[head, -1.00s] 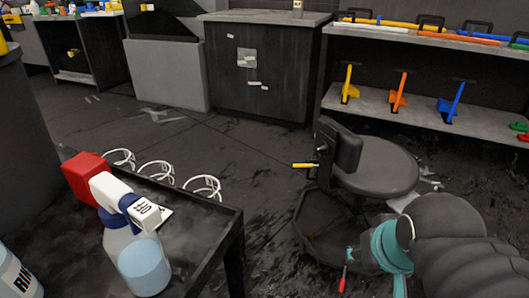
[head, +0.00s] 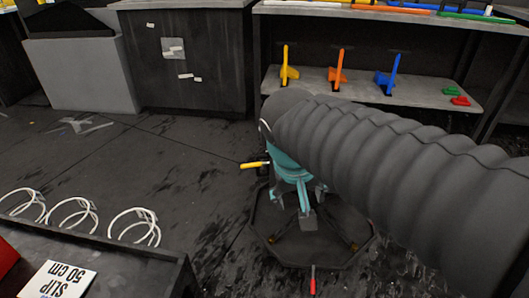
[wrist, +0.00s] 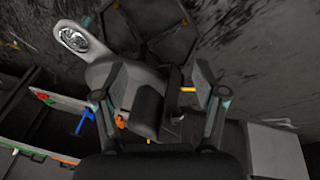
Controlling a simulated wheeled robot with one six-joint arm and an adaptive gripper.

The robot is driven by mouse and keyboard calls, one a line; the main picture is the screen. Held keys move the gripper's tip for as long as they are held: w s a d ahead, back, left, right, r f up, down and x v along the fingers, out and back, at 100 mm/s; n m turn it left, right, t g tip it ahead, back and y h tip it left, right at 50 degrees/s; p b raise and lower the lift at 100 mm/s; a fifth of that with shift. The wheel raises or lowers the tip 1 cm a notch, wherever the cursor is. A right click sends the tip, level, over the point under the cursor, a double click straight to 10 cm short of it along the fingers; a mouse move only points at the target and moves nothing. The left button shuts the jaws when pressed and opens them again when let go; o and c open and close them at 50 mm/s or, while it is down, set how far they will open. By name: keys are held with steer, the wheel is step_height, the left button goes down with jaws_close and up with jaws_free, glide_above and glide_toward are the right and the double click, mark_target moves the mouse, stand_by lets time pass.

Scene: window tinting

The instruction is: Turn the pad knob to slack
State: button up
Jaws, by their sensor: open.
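A stool with a dark back pad stands on the floor. In the head view my arm hides most of its seat, and a dark edge of the pad (head: 263,158) shows beside my gripper (head: 303,203). A yellow handle (head: 253,165) sticks out left of the pad. In the wrist view the pad (wrist: 150,110) and the yellow handle (wrist: 188,89) lie between the fingers of my open gripper (wrist: 163,78) as seen from above. I cannot tell how far below they are. I see nothing in the gripper. I cannot make out a separate knob.
The stool's octagonal base (head: 310,245) is below my gripper. A red-handled tool (head: 312,281) lies in front of it. A shelf (head: 360,90) with coloured tools stands behind. A table with a "SLIP 50 CM" card (head: 62,280) is at lower left. White cable loops (head: 135,225) stand by its edge.

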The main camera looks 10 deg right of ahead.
steer(key=w+a+m+g+h+b, duration=0.1)
steer(key=w+m+h+b, duration=0.1)
steer(key=w+h, duration=0.35)
steer(key=m+t+h+b, duration=0.1)
steer(key=m+h+b, duration=0.25)
steer(key=h, duration=0.25)
glide_toward(265, 150)
steer(key=x, duration=0.9)
steer(key=shift+d+f, duration=0.15)
steer(key=shift+d, duration=0.15)
steer(key=c, duration=1.1)
steer(key=shift+c, duration=0.2)
